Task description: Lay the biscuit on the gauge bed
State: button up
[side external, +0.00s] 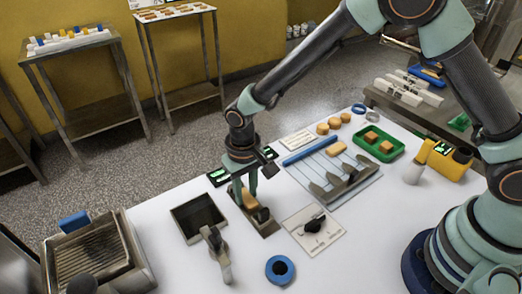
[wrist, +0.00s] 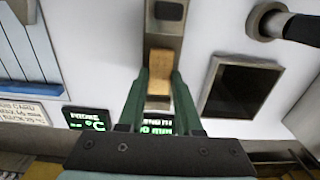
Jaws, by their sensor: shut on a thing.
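My gripper (side external: 248,190) points down over the white table and is shut on a golden-brown biscuit (side external: 249,201). In the wrist view the biscuit (wrist: 160,66) stands out between the two green fingers of my gripper (wrist: 160,78). The narrow metal gauge bed (side external: 268,231) lies directly beneath; in the wrist view the bed (wrist: 160,41) runs upward past the biscuit, with a dark block (wrist: 168,11) on it. The biscuit is over the bed's near end in the wrist view. I cannot tell whether it touches the bed.
A blue ring (side external: 280,269) lies in front.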

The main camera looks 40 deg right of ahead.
aim_at(246, 196)
jog(key=shift+f, duration=0.15)
jog(key=o, duration=1)
notch_tip(246, 196, up, 12)
jog(key=s+d+r+t, duration=0.2)
jog(key=s+d+r, duration=0.1)
jog(key=d+r, duration=0.75)
jog(key=shift+s+d+r+t, duration=0.3)
jog(key=shift+s+d+t, duration=0.3)
jog(key=shift+s+d, duration=0.95)
jog(key=shift+s+d+r+t, duration=0.35)
jog(key=shift+s+d+t, duration=0.45)
jog(key=shift+d, duration=1.3)
jog(key=shift+s+d+r+t, duration=0.3)
jog(key=shift+s+d+t, duration=0.1)
jog(key=shift+s+d, duration=1.25)
jog(key=shift+w+d, duration=0.2)
jog(key=shift+w, duration=0.05)
